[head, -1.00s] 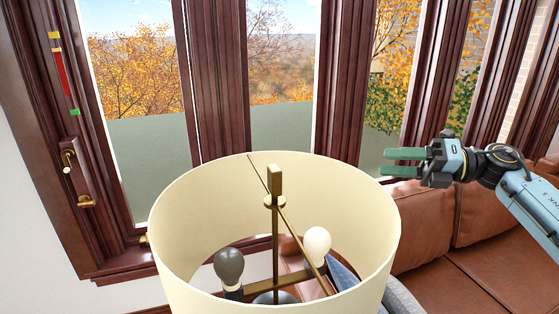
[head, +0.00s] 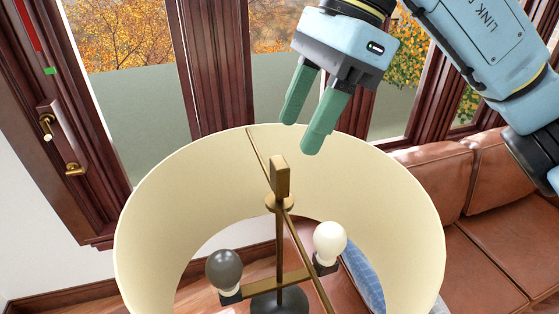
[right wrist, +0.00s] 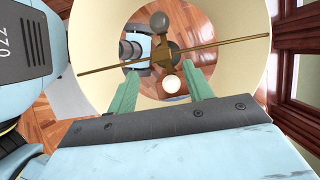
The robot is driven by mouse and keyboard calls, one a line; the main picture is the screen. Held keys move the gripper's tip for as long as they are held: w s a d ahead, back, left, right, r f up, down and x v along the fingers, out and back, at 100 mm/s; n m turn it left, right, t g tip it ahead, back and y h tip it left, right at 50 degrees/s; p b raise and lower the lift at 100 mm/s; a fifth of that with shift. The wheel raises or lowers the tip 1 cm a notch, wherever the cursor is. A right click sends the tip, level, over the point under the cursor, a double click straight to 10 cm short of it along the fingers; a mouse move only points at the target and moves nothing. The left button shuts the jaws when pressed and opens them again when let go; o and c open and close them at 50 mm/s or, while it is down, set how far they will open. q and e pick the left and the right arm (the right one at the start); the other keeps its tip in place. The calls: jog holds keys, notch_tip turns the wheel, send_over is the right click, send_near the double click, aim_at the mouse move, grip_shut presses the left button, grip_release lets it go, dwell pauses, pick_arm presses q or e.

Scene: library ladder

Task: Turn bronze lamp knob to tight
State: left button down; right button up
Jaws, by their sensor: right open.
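The bronze lamp knob (head: 279,177) is a flat upright paddle on top of the lamp's central stem, above a round collar, at the middle of the open cream lampshade (head: 150,225). My right gripper (head: 302,130) is open and empty, with green fingers pointing down above the far side of the shade, up and slightly right of the knob and apart from it. In the right wrist view, the knob (right wrist: 161,52) shows beyond and between the two fingertips. My left gripper is not in view.
Inside the shade are a dark bulb (head: 224,268), a white bulb (head: 329,240) and a thin bronze crossbar. A brown leather sofa (head: 470,235) stands right of the lamp. Dark wood window frames (head: 215,65) stand behind; a door-style handle (head: 75,169) is at left.

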aim_at(283, 161)
jog(key=p+x, duration=0.1)
jog(key=x, duration=0.5)
jog(key=shift+w+a+f, duration=0.1)
jog(key=shift+f, duration=0.05)
jog(key=shift+a+f+p, duration=0.25)
jog(key=shift+f+p, duration=0.05)
jog(key=shift+f, duration=0.4)
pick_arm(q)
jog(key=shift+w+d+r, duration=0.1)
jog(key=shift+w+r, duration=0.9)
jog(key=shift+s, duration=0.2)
pick_arm(e)
jog(key=shift+c, duration=0.3)
jog(key=c, duration=0.9)
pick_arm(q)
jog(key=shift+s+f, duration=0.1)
